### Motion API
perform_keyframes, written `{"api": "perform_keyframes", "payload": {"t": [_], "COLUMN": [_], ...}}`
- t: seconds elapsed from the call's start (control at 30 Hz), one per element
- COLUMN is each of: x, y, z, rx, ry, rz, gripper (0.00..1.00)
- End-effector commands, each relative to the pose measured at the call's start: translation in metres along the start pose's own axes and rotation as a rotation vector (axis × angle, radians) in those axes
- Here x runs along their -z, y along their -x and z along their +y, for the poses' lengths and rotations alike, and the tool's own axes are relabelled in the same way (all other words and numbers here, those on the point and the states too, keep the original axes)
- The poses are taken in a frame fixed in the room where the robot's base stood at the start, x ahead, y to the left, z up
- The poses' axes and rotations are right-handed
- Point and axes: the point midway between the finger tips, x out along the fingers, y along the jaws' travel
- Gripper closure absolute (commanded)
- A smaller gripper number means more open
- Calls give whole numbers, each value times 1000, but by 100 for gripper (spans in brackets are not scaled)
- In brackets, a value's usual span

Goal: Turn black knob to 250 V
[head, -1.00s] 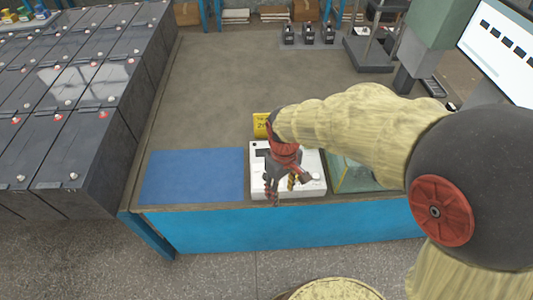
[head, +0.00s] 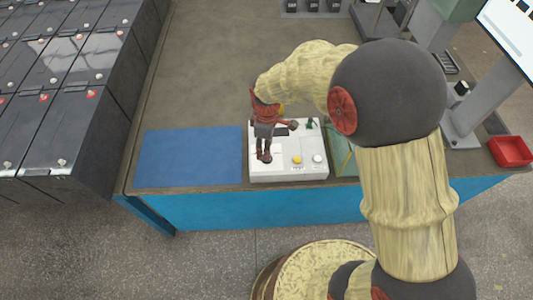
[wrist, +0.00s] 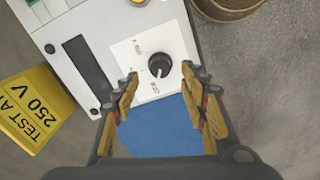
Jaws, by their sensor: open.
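The black knob (wrist: 159,65) sits on a pale square dial plate of the white tester box (head: 262,177). Its white mark points toward the lower side in the wrist view; the small labels around it are too blurred to read. My gripper (wrist: 160,76) is open, with a finger to each side of the knob in the picture; I cannot tell whether either touches it. In the head view my gripper (head: 267,153) is over the left part of the box and hides the knob. A yellow card (wrist: 36,107) beside the box reads "TEST AT 250 V", partly covered.
A yellow button (head: 297,160) and a white button (head: 317,158) are on the box's front right. A blue mat (head: 190,157) lies left of the box. A glass-like case (head: 342,150) stands close on its right. Dark batteries (head: 60,130) fill the far left.

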Motion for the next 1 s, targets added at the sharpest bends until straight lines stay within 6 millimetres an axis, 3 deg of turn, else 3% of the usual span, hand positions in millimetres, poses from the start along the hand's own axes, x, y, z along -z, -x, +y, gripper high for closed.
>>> {"api": "perform_keyframes", "payload": {"t": [0.23, 0.63, 1.0], "x": [0, 0, 0], "y": [-33, -38, -38], "z": [0, 0, 0], "rx": [1, -1, -1], "ry": [-1, -1, -2], "rz": [-1, 1, 1], "gripper": [56, 57, 78]}}
